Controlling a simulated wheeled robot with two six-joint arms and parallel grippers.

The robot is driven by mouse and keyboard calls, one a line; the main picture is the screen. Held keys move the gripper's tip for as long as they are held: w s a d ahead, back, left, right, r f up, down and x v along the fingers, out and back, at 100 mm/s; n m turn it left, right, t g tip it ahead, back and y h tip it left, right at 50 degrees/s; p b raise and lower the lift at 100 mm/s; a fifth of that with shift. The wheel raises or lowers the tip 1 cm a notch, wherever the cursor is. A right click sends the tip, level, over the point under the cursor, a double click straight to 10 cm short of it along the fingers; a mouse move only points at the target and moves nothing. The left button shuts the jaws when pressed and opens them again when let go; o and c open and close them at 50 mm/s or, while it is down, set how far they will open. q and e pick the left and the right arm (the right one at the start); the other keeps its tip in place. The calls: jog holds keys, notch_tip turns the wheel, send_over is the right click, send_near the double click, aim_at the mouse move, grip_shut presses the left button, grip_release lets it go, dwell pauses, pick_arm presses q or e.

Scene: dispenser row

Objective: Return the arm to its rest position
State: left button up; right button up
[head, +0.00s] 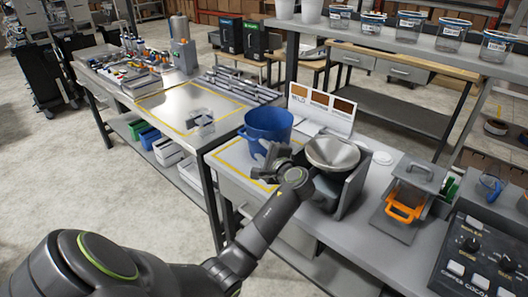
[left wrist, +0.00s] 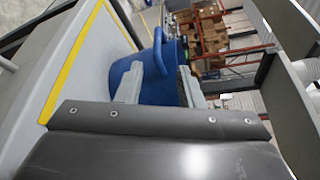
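My left arm reaches in from the lower left of the head view. Its gripper (head: 268,158) is in front of a blue jug (head: 268,122) that stands upright on the grey bench. In the left wrist view, the two fingers (left wrist: 161,92) are spread apart with nothing clamped between them. The blue jug (left wrist: 150,88) and its upright handle (left wrist: 159,52) show beyond and between the fingers. Whether a finger touches the handle cannot be told. My right gripper is in neither view.
A metal funnel (head: 332,153) on a dark stand is just right of the gripper. An orange-handled device (head: 404,204) and a control panel (head: 480,255) sit farther right. A shelf with clear tubs (head: 410,25) runs behind. Floor at left (head: 60,170) is clear.

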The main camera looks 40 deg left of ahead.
pick_arm(q)
jog(key=s+d+f+n+g+h, duration=0.2)
jog(key=s+f+n+h, duration=0.35)
jog(key=s+f, duration=1.15)
jog(key=s+d+r+n+g+h, duration=0.1)
jog(key=s+d+n+h, duration=0.3)
jog(key=s, duration=0.7)
jog(key=s+d+n+g+h, duration=0.1)
jog(key=s+d+h, duration=0.3)
jog(key=s, duration=0.6)
notch_tip(320, 180, down, 26)
jog(key=g, duration=0.1)
jog(key=s+f+g, duration=0.1)
jog(key=s+f, duration=1.3)
jog(key=s, duration=0.1)
jog(key=shift+d+f, duration=0.25)
jog(key=shift+d, duration=0.2)
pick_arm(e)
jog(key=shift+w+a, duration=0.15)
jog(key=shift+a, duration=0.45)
